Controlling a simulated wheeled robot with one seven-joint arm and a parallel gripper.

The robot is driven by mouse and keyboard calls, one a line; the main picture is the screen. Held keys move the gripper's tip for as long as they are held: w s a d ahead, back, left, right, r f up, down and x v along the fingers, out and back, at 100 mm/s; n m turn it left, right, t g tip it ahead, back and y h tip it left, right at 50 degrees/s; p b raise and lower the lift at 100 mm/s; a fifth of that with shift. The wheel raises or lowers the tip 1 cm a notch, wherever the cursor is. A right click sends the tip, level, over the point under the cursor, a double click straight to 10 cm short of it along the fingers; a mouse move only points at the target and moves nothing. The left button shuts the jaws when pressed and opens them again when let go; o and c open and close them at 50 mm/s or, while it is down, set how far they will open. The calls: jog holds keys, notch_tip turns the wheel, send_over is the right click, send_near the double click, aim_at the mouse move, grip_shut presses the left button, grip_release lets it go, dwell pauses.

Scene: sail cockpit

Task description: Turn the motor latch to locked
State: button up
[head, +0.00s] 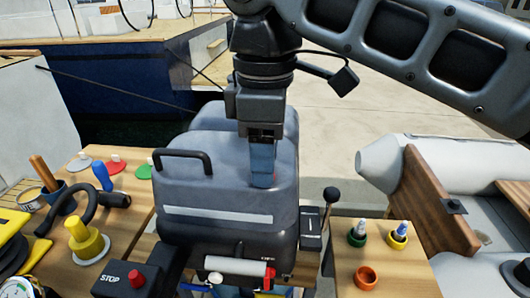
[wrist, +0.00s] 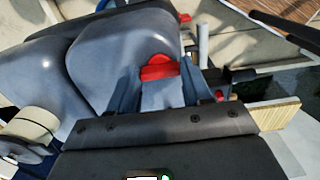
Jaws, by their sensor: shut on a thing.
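The motor latch is a small red piece (wrist: 160,70) on the grey outboard motor cowl (head: 180,190), seen in the wrist view between my two fingers. My gripper (head: 263,180) points down at the right part of the cowl in the head view. In the wrist view my gripper (wrist: 161,78) is shut on the latch, with one blue-grey finger on each side of it. In the head view the fingers hide nearly all of the latch. Which way the latch is turned I cannot tell clearly.
A black handle (head: 183,153) arches from the cowl's left side. A black-knobbed lever (head: 331,195) stands to its right. A box marked STOP with a red button (head: 136,277) is at front left. Colored cups (head: 397,240) sit on the right wooden bench.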

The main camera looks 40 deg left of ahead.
jog(key=c, duration=0.4)
jog(key=shift+c, duration=0.2)
jog(key=shift+r+m+p, duration=0.15)
jog(key=shift+m+p, duration=0.15)
jog(key=shift+p, duration=0.4)
jog(key=m+p, duration=0.1)
jog(key=p, duration=0.1)
jog(key=m+p, duration=0.1)
jog(key=p, duration=0.1)
jog(key=shift+s+r+m, duration=0.1)
jog(key=shift+r+m, duration=0.1)
jog(key=shift+m, duration=0.1)
jog(key=m+p, duration=0.6)
jog(key=p, duration=0.3)
jog(key=shift+p, duration=0.3)
jog(key=m+p, duration=0.1)
jog(key=m, duration=0.1)
jog(key=m+p, duration=0.1)
jog(key=m, duration=0.1)
jog(key=shift+f, duration=0.3)
jog(key=shift+m+p, duration=0.3)
jog(key=shift+m, duration=2)
